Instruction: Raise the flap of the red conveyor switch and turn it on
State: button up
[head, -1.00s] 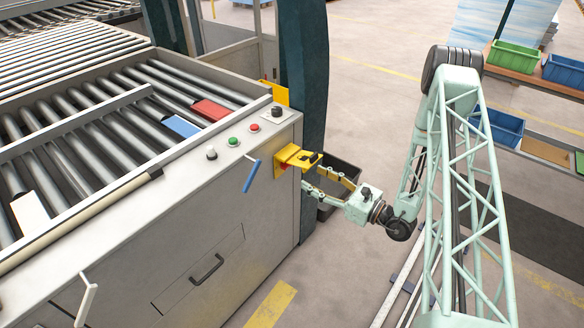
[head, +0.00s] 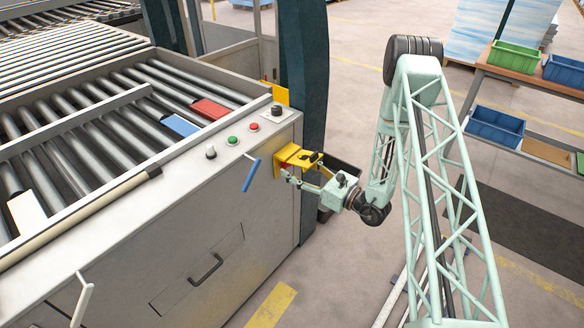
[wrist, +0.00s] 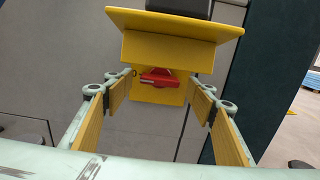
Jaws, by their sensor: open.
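The conveyor switch is a yellow housing (head: 292,154) on the right end of the machine's front panel. Its yellow flap (wrist: 175,22) sticks out toward me, with a dark block on top. Below the flap, a red switch handle (wrist: 160,77) is exposed in front of a yellow backplate (wrist: 158,97). My gripper (head: 299,182) is open and empty, just below and in front of the flap. In the wrist view its two padded fingers (wrist: 163,92) spread to either side of the red handle. I see no clear contact.
A blue lever (head: 251,174) projects left of the switch.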

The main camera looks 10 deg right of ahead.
jog(key=shift+x, duration=0.8)
jog(key=shift+c, duration=0.6)
jog(key=c, duration=0.7)
